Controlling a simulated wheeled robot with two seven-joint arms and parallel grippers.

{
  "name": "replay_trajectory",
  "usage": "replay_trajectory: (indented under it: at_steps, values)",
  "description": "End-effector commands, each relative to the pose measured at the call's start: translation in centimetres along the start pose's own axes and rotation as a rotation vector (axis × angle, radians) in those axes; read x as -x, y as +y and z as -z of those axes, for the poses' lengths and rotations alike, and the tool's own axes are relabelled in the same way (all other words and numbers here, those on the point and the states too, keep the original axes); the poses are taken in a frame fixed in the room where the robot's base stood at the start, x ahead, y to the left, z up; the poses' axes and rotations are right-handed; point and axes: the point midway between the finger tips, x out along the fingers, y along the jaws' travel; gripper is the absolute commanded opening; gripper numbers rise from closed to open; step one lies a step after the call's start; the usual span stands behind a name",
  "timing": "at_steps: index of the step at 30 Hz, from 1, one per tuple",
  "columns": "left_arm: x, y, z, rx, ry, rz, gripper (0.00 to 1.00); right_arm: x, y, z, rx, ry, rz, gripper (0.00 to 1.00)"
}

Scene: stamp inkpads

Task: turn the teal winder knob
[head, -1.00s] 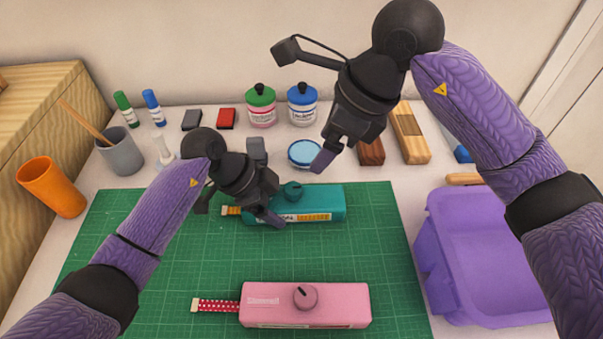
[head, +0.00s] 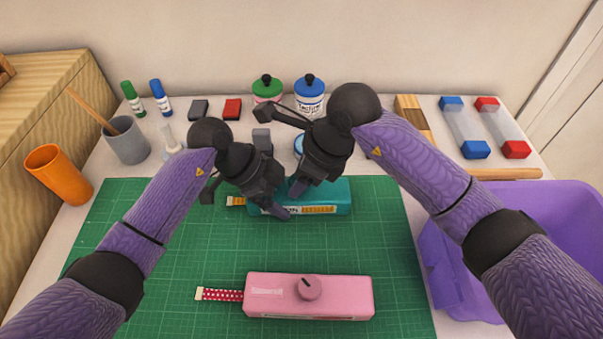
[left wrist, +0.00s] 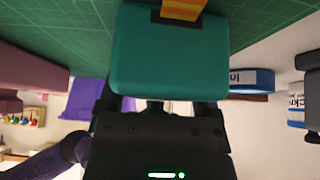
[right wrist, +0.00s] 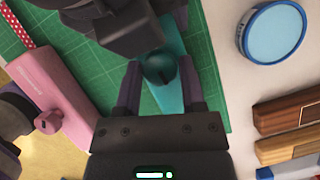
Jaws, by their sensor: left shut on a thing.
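The teal winder (head: 336,193) lies near the back of the green mat, its yellow tape end at the left. My left gripper (head: 276,207) is shut on the teal body, which fills the middle of the left wrist view (left wrist: 168,58). The teal knob (right wrist: 160,68) shows in the right wrist view, but my grippers hide it in the head view. My right gripper (head: 299,186) is over the winder, open, with one finger on each side of the knob. Whether the fingers touch the knob cannot be told.
A pink winder (head: 340,297) with its own knob (head: 309,287) lies in front on the cutting mat (head: 180,300). A purple bin (head: 440,262) stands at the right. Jars, inkpads and wooden blocks line the back. My two grippers are very close together.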

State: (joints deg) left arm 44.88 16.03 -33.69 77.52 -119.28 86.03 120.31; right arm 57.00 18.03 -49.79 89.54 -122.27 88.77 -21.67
Motion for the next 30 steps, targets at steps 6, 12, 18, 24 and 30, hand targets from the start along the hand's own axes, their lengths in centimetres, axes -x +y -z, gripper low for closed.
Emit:
replay_trajectory:
  at_steps: [6, 12, 18, 24, 30]
  values:
    - [0.01, 0.0, 0.01, 0.0, 0.0, 0.0, 0.17, 0.03, -0.01, 0.0, 0.0, 0.0, 0.0, 0.02]
    - [0.0, 0.0, 0.0, 0.0, 0.0, 0.0, 0.17, 0.06, -0.01, 0.0, -0.044, 0.001, 0.021, 0.0]
    - [0.0, 0.01, -0.01, 0.0, 0.0, 0.0, 0.17, 0.07, 0.09, -0.03, -0.224, 0.0, 0.096, 0.0]
    - [-0.01, 0.02, -0.02, 0.0, -0.001, -0.001, 0.17, 0.07, 0.1, -0.06, -0.253, -0.003, 0.105, 0.0]
    - [-0.01, 0.02, -0.03, 0.0, -0.001, -0.001, 0.17, 0.07, 0.11, -0.06, -0.252, -0.002, 0.105, 0.62]
